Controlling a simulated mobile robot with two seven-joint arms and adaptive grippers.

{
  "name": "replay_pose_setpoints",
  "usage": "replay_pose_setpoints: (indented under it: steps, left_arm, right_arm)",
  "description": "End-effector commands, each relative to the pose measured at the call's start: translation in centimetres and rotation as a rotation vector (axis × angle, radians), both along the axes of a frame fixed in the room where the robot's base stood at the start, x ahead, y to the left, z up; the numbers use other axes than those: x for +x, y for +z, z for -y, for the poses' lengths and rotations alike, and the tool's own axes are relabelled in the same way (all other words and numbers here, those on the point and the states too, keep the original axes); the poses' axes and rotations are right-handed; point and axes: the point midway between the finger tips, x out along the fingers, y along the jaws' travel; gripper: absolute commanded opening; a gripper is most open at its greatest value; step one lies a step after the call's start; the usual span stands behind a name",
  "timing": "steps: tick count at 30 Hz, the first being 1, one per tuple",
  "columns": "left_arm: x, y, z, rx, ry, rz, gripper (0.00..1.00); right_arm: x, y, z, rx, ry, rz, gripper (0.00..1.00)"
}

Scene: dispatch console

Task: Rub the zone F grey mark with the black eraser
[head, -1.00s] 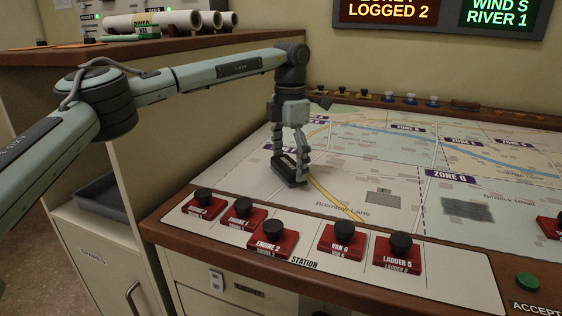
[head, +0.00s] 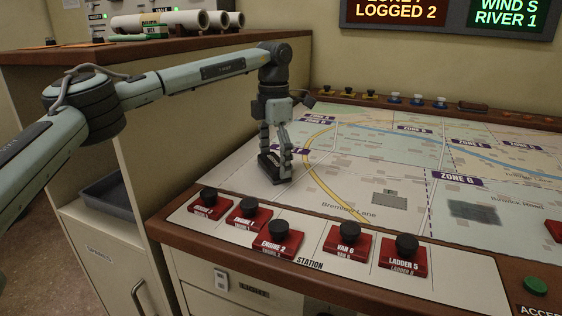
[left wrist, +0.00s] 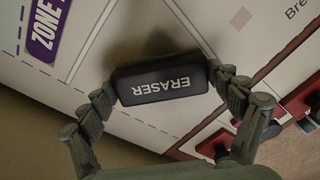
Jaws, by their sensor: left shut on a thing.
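My left gripper (head: 277,158) is shut on the black eraser (head: 268,168), down at the left part of the map board. In the left wrist view the eraser (left wrist: 160,80) sits between both fingers, its white lettering upside down. A purple zone label (left wrist: 46,28) lies beside it in that view, its letter cut off. In the head view the gripper partly covers a purple label there. I cannot make out a grey mark in zone F; a dim dark patch above the eraser in the wrist view may be shadow. My right gripper is not in view.
Red station blocks with black knobs, such as Engine 2 (head: 277,242) and Ladder 5 (head: 404,256), line the board's front. A dark grey smudge (head: 473,211) lies in zone G. A wooden-topped cabinet (head: 100,56) stands left.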

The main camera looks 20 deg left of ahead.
Motion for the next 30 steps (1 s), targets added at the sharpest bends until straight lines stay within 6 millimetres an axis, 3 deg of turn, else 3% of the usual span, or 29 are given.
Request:
replay_pose_setpoints:
  steps: [22, 30]
  left_arm:
    - [0.1, -0.2, -5.2, 0.002, 0.004, -0.004, 0.67]
    - [0.1, 0.0, -5.4, 0.002, 0.000, -0.002, 0.67]
  right_arm:
    - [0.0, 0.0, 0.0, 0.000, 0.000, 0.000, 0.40]
    - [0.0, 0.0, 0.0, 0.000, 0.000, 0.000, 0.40]
